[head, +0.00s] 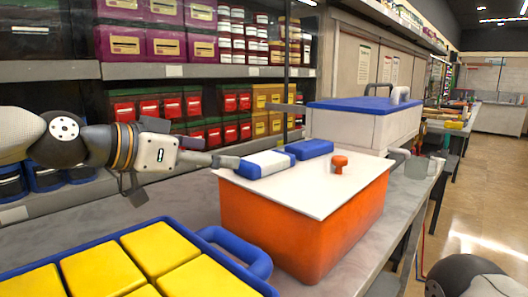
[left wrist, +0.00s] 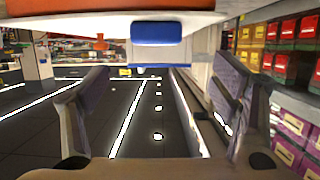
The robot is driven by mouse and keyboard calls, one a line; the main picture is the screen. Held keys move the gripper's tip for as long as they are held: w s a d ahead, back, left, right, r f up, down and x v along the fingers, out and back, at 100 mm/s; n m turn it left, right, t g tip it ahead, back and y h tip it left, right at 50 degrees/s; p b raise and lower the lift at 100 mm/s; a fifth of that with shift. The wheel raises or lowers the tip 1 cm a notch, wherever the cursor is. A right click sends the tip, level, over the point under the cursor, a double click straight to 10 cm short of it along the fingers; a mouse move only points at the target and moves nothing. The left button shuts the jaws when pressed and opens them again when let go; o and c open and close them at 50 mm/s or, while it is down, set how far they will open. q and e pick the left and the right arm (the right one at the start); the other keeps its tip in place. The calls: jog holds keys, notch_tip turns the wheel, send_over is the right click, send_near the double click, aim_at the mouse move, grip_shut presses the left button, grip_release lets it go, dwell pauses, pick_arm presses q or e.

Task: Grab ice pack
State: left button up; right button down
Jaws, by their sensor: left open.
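Two ice packs lie on the white lid (head: 305,180) of an orange box (head: 290,232). The nearer ice pack (head: 265,164) is blue and white and the farther ice pack (head: 309,149) is blue. My left gripper (head: 212,156) is level with the lid, at the left end of the blue-and-white pack; I cannot tell whether it touches it. In the left wrist view my left gripper (left wrist: 160,68) has its fingers wide apart. A blue ice pack (left wrist: 158,33) shows between and beyond them, in an upside-down picture. My right gripper is not in view.
An orange knob (head: 340,162) stands on the lid. A blue tray (head: 195,235) of yellow blocks is at the front left. A white box with a blue lid (head: 365,120) stands behind. Stocked shelves (head: 205,70) line the back. Bare counter (head: 190,198) lies below my left arm.

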pick_arm(q)
send_near(265, 157)
jog(key=shift+w+d+f+b, duration=0.4)
jog(key=shift+w+d+f, duration=0.1)
jog(key=shift+d+f, duration=0.15)
jog(key=x, duration=0.6)
jog(key=shift+r, duration=0.4)
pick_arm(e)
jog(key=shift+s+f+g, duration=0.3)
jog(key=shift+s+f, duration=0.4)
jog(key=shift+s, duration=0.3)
pick_arm(q)
jog(key=c, duration=1.5)
